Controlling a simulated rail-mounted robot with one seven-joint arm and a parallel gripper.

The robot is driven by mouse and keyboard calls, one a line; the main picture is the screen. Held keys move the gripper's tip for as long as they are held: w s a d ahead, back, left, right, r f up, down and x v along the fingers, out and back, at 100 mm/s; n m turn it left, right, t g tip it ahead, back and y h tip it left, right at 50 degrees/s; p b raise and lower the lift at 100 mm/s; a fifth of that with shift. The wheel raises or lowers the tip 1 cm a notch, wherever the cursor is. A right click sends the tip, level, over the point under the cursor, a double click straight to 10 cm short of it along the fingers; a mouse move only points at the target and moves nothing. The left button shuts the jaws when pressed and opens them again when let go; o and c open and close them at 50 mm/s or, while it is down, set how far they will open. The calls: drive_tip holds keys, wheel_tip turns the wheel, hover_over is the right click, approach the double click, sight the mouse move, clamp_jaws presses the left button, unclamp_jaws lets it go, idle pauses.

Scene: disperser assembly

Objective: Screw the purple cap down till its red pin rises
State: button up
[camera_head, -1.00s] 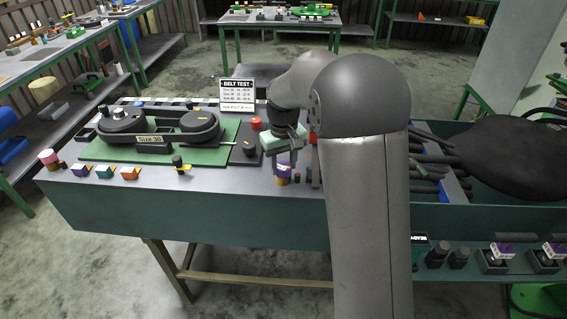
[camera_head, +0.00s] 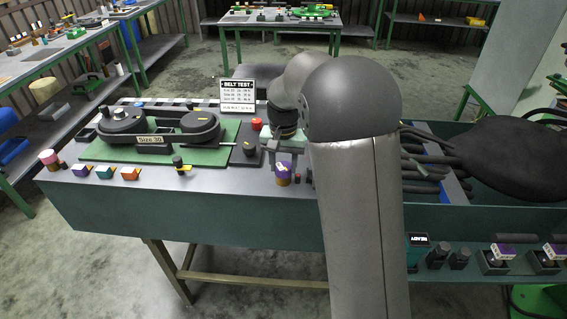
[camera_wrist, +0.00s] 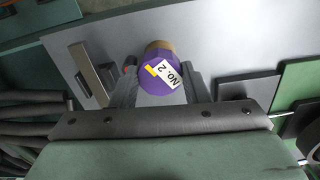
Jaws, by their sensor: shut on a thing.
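The purple cap (camera_head: 283,169) stands near the front edge of the bench, with a tan part below it. In the wrist view the cap (camera_wrist: 160,84) carries a white "NO. 2" label with a yellow patch, and tan shows at its far side. My gripper (camera_wrist: 162,88) is shut on the cap, one finger on each side; it also shows in the head view (camera_head: 285,158), above the cap. I see no raised red pin on the cap. A small red spot (camera_wrist: 130,65) shows beside the left finger; I cannot tell what it is.
A belt assembly marked "Size 30" (camera_head: 150,140) lies on a green plate to the left. A "BELT TEST" sign (camera_head: 238,95) stands behind. A dark box with a knob (camera_head: 248,148) is close left of the cap. Black tubes (camera_head: 424,165) fill a bin at right.

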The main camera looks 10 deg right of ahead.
sight(284, 166)
idle(0.4)
drive_tip(key=o, duration=1)
drive_tip(key=shift+c, duration=0.2)
wheel_tip(284, 166, up, 18)
drive_tip(key=shift+f, duration=0.25)
drive_tip(key=s+f+n, duration=0.1)
drive_tip(key=s+f, duration=0.4)
drive_tip(key=s, duration=0.5)
drive_tip(key=s+f+n, duration=0.2)
drive_tip(key=s+f, duration=0.3)
drive_tip(key=s, duration=0.5)
drive_tip(key=s+f+n, duration=0.1)
drive_tip(key=s+f, duration=0.5)
drive_tip(key=s, duration=0.4)
drive_tip(key=shift+a+n, duration=0.15)
drive_tip(key=shift+n, duration=0.25)
